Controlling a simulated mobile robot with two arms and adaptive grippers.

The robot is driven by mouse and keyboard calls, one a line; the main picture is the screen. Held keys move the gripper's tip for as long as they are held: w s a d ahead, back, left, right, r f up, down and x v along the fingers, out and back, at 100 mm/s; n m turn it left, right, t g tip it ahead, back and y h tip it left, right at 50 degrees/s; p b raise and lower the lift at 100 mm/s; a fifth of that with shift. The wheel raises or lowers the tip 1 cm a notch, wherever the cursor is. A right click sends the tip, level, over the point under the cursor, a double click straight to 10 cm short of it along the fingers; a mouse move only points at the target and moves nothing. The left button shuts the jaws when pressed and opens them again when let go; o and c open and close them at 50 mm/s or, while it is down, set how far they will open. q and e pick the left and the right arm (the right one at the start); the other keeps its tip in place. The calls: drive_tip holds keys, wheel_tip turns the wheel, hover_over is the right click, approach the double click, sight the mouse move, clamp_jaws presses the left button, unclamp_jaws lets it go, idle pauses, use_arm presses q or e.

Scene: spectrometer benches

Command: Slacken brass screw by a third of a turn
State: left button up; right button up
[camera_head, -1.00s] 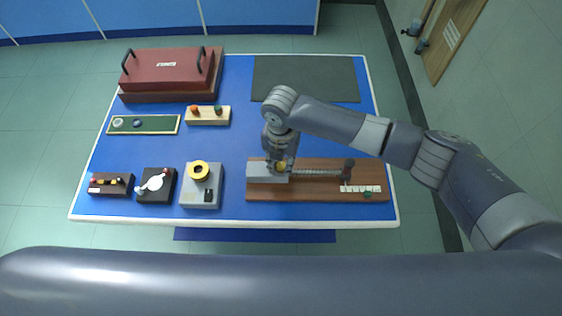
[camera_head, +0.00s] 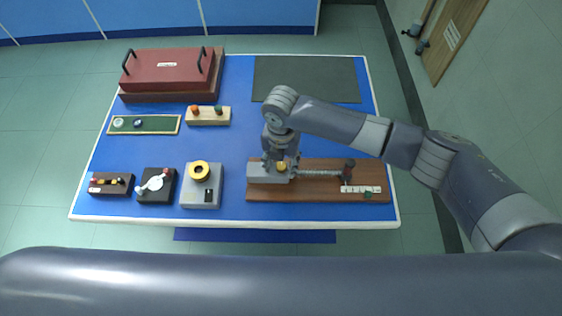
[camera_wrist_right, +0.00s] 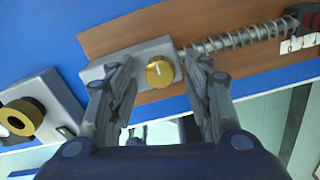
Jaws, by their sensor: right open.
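The brass screw (camera_wrist_right: 160,72) is a round gold head with a pale mark on its face. It sits in a grey block (camera_wrist_right: 143,52) on a brown wooden board (camera_wrist_right: 120,25). In the head view the screw (camera_head: 281,166) shows just below my right gripper (camera_head: 281,162). In the right wrist view my right gripper (camera_wrist_right: 158,65) is open, with a finger on each side of the screw and a visible gap on both sides. My left gripper is not in view.
A spring (camera_head: 318,172) runs right from the grey block to a dark red-and-black end piece (camera_head: 348,168). A white scale strip (camera_head: 360,189) lies near it. A grey box with a yellow ring (camera_head: 199,171) stands to the left. The dark mat (camera_head: 305,78) behind is empty.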

sight(281, 166)
wheel_tip(281, 166, up, 12)
idle(0.4)
drive_tip(key=shift+f, duration=0.1)
idle(0.3)
